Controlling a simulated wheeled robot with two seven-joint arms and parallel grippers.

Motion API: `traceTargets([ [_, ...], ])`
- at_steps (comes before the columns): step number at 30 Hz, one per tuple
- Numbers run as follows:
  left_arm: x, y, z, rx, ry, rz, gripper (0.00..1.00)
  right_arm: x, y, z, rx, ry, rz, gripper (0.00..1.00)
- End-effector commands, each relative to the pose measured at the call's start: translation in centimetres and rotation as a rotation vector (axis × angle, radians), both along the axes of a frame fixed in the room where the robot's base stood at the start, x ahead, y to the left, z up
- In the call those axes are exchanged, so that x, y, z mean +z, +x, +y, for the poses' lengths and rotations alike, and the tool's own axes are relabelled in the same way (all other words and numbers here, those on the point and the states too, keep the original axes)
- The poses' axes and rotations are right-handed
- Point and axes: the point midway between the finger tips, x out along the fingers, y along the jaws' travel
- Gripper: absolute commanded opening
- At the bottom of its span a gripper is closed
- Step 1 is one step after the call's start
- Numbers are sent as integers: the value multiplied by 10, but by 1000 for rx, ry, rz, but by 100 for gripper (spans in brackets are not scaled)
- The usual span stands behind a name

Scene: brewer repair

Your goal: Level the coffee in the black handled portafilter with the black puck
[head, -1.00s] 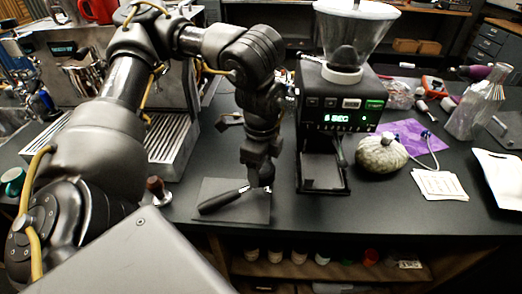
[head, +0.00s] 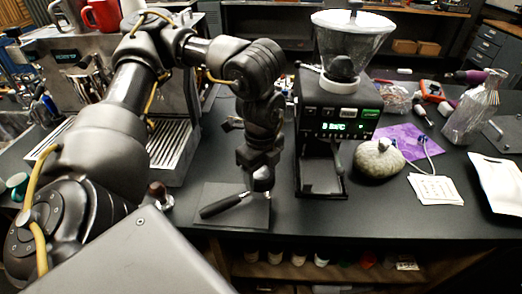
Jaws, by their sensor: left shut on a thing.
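The black handled portafilter lies on a dark square mat (head: 258,214), its black handle (head: 226,204) pointing to the lower left. Its metal head is mostly hidden under my left gripper (head: 262,184). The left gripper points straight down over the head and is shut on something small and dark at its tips. This appears to be the black puck, but the fingers hide most of it. I cannot see the coffee or whether the puck touches it. My right gripper is not in view.
A grinder (head: 335,125) with a clear hopper stands right of the mat. The espresso machine (head: 165,150) is behind my left arm. A tool with a dark red knob (head: 157,192) stands left. A round grey-green object (head: 380,158) and white cards (head: 436,188) lie right.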

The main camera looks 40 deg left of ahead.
Motion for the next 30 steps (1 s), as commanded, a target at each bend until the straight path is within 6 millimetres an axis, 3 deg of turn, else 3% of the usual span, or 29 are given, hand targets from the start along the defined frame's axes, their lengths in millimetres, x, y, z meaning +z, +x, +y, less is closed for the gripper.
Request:
traceTargets([
  [30, 2, 0, 0, -357, 0, 2, 24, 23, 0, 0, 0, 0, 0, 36],
])
